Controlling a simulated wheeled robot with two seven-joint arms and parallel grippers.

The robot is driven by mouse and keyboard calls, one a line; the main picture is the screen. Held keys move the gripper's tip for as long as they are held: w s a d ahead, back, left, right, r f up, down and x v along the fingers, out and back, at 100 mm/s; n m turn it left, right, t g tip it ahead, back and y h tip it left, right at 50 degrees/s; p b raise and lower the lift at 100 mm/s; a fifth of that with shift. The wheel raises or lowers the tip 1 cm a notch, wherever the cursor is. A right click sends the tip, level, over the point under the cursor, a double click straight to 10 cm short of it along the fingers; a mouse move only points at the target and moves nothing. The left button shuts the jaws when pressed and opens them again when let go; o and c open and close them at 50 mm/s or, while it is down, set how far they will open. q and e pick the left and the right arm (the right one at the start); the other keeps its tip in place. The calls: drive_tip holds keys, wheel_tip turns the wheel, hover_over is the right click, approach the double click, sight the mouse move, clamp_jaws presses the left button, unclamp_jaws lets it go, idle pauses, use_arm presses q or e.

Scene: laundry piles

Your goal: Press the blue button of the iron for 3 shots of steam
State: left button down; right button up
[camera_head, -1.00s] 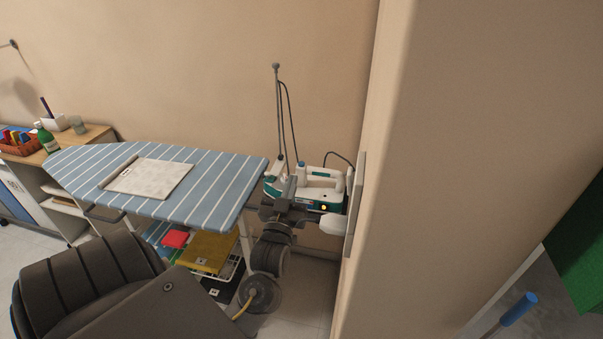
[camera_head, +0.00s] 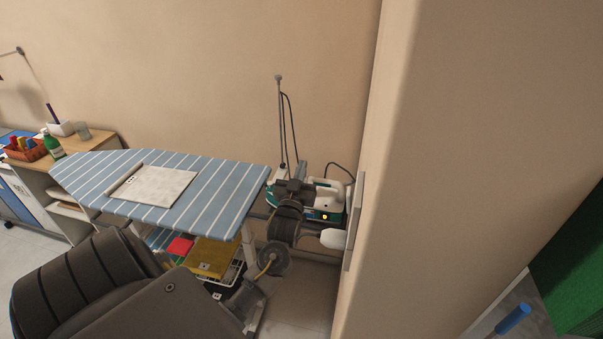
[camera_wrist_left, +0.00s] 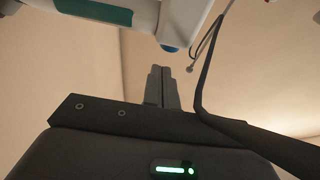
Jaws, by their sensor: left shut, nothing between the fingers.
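The white and teal iron (camera_head: 332,197) stands at the right end of the ironing board, partly hidden behind my left gripper (camera_head: 301,167). In the left wrist view its white and teal body (camera_wrist_left: 100,12) fills the upper left. Its blue button (camera_wrist_left: 170,48) shows at the lower end of a white part. My left gripper (camera_wrist_left: 160,72) is shut and empty, its fingertips just below the button in that picture, with a small gap between them. In the head view the button is hidden by the gripper. My right gripper is not in view.
The striped ironing board (camera_head: 225,190) lies left of the iron, with a folded cloth (camera_head: 155,186) on it. A thin cord pole (camera_head: 282,120) rises behind the iron. A beige wall edge (camera_head: 385,200) stands close on the right. Folded clothes (camera_head: 212,257) lie below the board.

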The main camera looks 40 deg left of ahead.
use_arm(q)
drive_tip(key=shift+s+f, duration=0.1)
drive_tip(key=shift+f, duration=1.15)
drive_tip(key=shift+f, duration=0.1)
